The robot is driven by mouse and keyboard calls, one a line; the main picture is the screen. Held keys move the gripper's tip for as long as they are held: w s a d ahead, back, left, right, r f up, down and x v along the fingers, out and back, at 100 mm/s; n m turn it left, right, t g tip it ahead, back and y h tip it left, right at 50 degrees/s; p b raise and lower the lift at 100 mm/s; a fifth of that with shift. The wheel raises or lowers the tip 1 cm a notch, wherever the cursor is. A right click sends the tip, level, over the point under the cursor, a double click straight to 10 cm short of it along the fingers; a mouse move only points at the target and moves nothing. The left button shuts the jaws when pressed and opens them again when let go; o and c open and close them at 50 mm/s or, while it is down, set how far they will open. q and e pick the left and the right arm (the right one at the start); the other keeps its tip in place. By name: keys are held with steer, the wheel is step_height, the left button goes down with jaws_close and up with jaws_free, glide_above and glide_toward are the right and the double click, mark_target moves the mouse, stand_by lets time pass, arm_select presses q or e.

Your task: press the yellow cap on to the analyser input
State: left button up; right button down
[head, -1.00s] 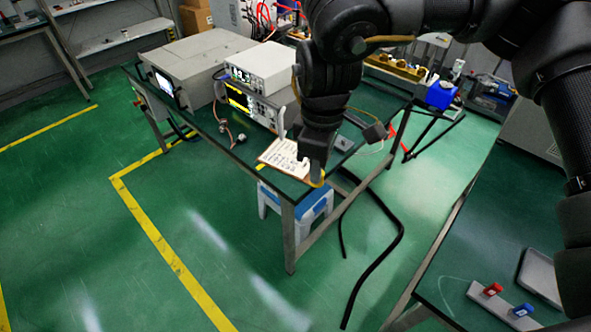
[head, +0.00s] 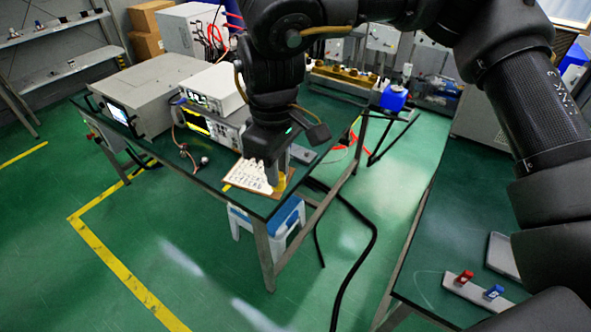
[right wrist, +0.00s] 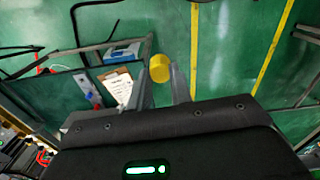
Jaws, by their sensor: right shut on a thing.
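My right gripper (head: 279,172) is shut on the yellow cap (head: 280,183). It shows against the front right corner of the table in the head view. In the right wrist view the cap (right wrist: 160,68) sits at the tips of my right gripper's fingers (right wrist: 162,84), with green floor behind it. An instrument with a lit yellow screen (head: 194,121), perhaps the analyser, stands on the table to the left of the gripper, under a white instrument (head: 212,88). Its input cannot be made out; my arm covers part of its right side. My left gripper is not in view.
A clipboard with paper (head: 252,176) lies at the table edge beside the gripper. Cables with small round ends (head: 204,160) lie before the instruments. A blue and white stool (head: 272,220) stands below. A second table (head: 425,265) at right holds red and blue pieces.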

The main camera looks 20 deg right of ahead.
steer(key=w+a+m, duration=0.3)
steer(key=w+a, duration=0.3)
steer(key=a, duration=0.2)
steer(key=shift+w+a, duration=0.25)
steer(key=shift+a, duration=0.15)
steer(key=s+d+f+n, duration=0.3)
steer(key=d+f+n, duration=0.3)
steer(key=n, duration=1.1)
steer(key=shift+s+f, duration=0.15)
steer(key=shift+f, duration=2.25)
